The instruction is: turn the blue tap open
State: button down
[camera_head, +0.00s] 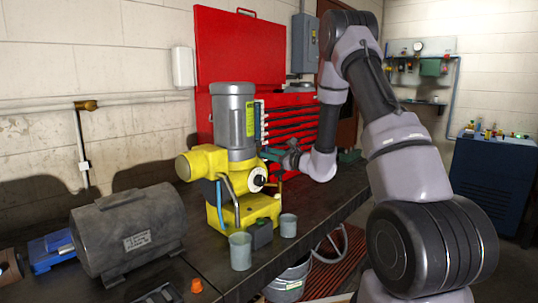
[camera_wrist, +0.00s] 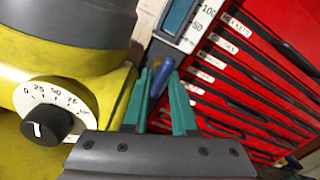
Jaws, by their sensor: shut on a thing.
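The blue tap (camera_wrist: 160,74) shows as a small blue lever in the wrist view, at the side of the yellow machine below the scaled sight gauge. My gripper (camera_wrist: 161,92) has green fingers on either side of the tap and is shut on it. In the head view my gripper (camera_head: 277,156) reaches in from the right against the yellow machine (camera_head: 204,161). The tap cannot be made out clearly there. Its base and exact angle are partly hidden by the fingers.
A white dial with a black knob (camera_wrist: 46,124) sits close left of my fingers. The sight gauge (camera_wrist: 182,18) is just above them. A red drawer cabinet (camera_head: 294,124) stands behind. A grey motor (camera_head: 128,230) and two grey cups (camera_head: 240,251) occupy the bench.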

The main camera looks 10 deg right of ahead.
jog(key=shift+n, duration=0.7)
jog(key=c, duration=0.8)
grip_release()
jog(key=shift+m, duration=0.3)
